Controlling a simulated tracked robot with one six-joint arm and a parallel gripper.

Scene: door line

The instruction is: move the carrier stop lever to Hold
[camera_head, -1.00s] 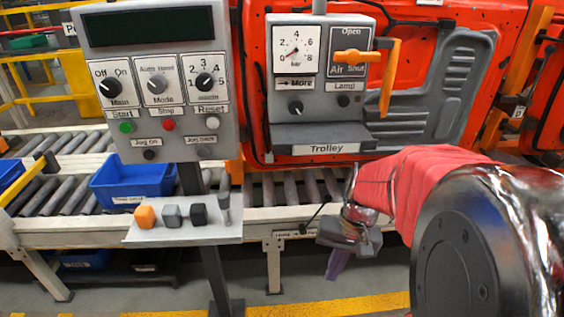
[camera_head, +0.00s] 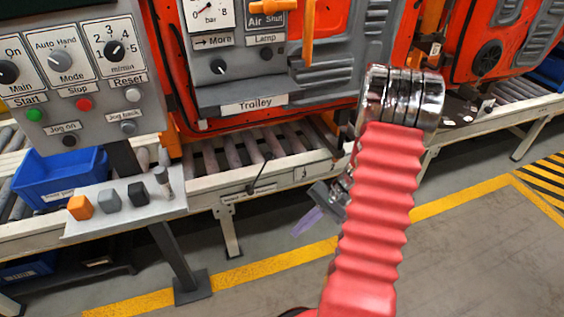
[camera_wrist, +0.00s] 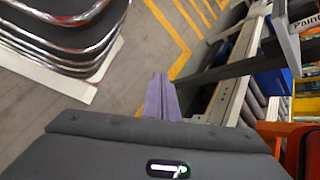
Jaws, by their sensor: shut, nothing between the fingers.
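A thin black lever (camera_head: 261,173) rises from the front rail of the roller conveyor, leaning to the upper right, with a small label at its foot that is too small to read. I take it for the carrier stop lever. My gripper (camera_head: 308,221) has purple fingers and is shut and empty. In the head view it appears below and to the right of the lever, apart from it, in front of the rail. The fingers also show in the wrist view (camera_wrist: 161,97), pointing toward the floor and conveyor. I cannot make out the lever in the wrist view.
A grey control panel (camera_head: 70,65) stands at the left, with a shelf (camera_head: 85,228) of small blocks below it. A blue bin (camera_head: 60,178) sits behind that shelf. The red door (camera_head: 340,70) hangs above the conveyor (camera_head: 215,158). The floor at the right is open.

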